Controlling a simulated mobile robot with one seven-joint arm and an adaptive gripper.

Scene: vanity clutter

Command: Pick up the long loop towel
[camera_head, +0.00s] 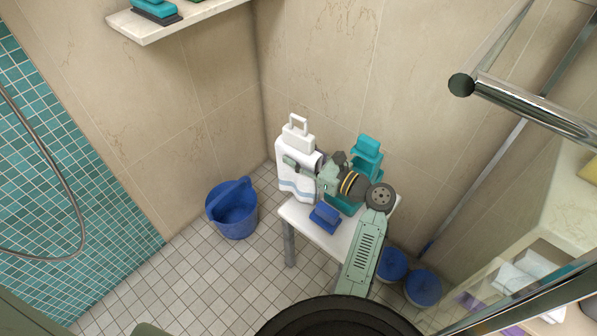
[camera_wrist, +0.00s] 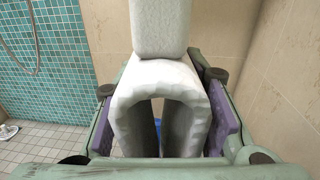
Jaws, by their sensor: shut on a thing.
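The long loop towel (camera_head: 290,172) is white with blue-grey stripes near its lower end and a handle-like loop on top. In the head view it is upright at the back left of a small white stool. I cannot tell whether its lower end touches the stool. My gripper (camera_head: 308,169) is shut on it from the right. In the wrist view the thick white folded towel (camera_wrist: 160,75) fills the space between the purple-padded fingers of my gripper (camera_wrist: 162,120). The fold forms an arch, and its lower part is hidden by the gripper.
The white stool (camera_head: 318,234) also bears a blue folded item (camera_head: 325,216) and teal items (camera_head: 366,155). A blue bucket (camera_head: 232,210) stands on the tiled floor to the left. Blue round containers (camera_head: 423,287) stand at the right. A chrome rail (camera_head: 530,110) juts in at upper right.

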